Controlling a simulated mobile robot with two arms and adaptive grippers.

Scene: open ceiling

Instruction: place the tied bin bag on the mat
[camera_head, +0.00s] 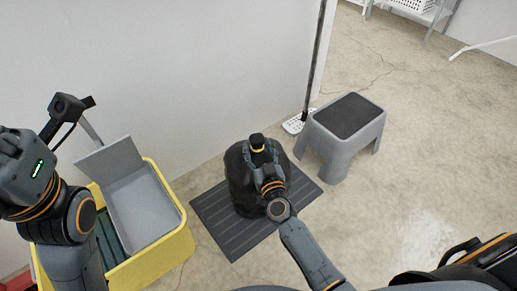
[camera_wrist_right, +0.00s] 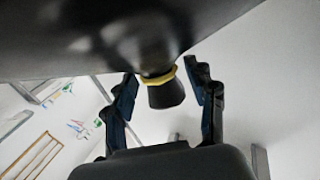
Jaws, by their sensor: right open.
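The black tied bin bag (camera_head: 240,180) stands upright on the dark grey ribbed mat (camera_head: 230,238). Its neck has a yellow tie, with a black tuft beyond it. My right gripper (camera_head: 260,152) is at the bag's neck. In the right wrist view, the bag (camera_wrist_right: 90,40) fills the top, and the open right gripper (camera_wrist_right: 163,78) has one finger on each side of the yellow tie, with gaps visible. Part of the bag is hidden by my right arm. My left arm is at the left edge, and its finger state is unclear.
A yellow bin (camera_head: 175,245) with a grey inner tray (camera_head: 145,212) stands left of the mat. A grey step stool (camera_head: 335,145) stands to the right, beside a pole with a white perforated foot (camera_head: 296,124). A white wall runs behind; open floor lies at right.

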